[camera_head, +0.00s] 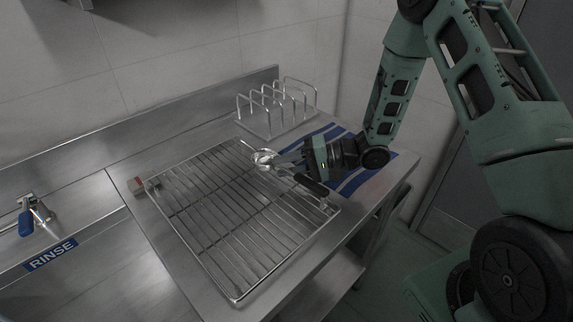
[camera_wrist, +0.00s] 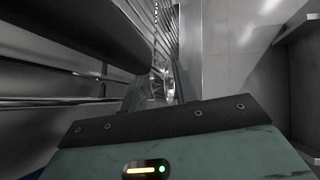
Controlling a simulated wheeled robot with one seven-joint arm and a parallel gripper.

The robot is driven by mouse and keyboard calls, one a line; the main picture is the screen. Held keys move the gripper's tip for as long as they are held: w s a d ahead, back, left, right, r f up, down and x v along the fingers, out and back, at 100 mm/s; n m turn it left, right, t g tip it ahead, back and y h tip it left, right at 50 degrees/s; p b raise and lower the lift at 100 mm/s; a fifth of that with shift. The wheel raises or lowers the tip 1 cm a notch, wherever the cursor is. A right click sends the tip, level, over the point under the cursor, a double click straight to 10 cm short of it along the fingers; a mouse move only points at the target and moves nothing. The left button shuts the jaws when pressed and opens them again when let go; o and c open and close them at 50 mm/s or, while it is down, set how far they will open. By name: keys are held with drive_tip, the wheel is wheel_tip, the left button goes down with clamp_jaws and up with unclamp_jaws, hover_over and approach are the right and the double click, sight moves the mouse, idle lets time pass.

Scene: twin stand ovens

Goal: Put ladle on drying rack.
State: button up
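The ladle (camera_head: 262,156) is a small shiny metal piece at my fingertips, over the right back part of the wire rack. A dark bar (camera_head: 312,186) beside my gripper looks like its handle; a large dark bar also crosses the upper left of the wrist view (camera_wrist: 75,32). My gripper (camera_head: 274,162) reaches in from the right, its fingers close together around the metal. The fingers also show in the wrist view (camera_wrist: 155,88). The drying rack (camera_head: 215,232) is a flat wire grid on the steel counter. Whether the ladle touches the wires I cannot tell.
An upright wire holder (camera_head: 268,128) stands behind the rack. A blue-striped cloth (camera_head: 352,182) lies under my wrist at the right. A blue-handled tap (camera_head: 27,221) and a RINSE label (camera_head: 50,256) are at the left. The rack's front and left are bare.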

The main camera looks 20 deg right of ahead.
drive_tip(key=shift+r, duration=0.1)
drive_tip(key=shift+d, duration=0.2)
drive_tip(key=b+v, duration=0.2)
drive_tip(key=v, duration=0.9)
drive_tip(key=w+a+r+n+t+h, duration=0.1)
drive_tip(key=w+a+r+n+h, duration=0.15)
drive_tip(key=a+h, duration=0.2)
drive_tip(key=w+a+r+n+t+h, duration=0.1)
drive_tip(key=w+a+r+n+h, duration=0.15)
drive_tip(key=a+h, duration=0.2)
drive_tip(key=s+a+r+n+g+h, duration=0.1)
drive_tip(key=s+a+n+g, duration=0.1)
drive_tip(key=s, duration=0.7)
drive_tip(key=s+a+r+n+g+h, duration=0.1)
drive_tip(key=s+a+n+g, duration=0.1)
drive_tip(key=s, duration=0.8)
drive_tip(key=s+a+r+n+g+h, duration=0.1)
drive_tip(key=s+a+n+g+h, duration=0.1)
drive_tip(key=s, duration=0.8)
drive_tip(key=a+n+g, duration=0.1)
drive_tip(key=a, duration=0.1)
drive_tip(key=shift+a+g, duration=0.35)
drive_tip(key=shift+g, duration=0.05)
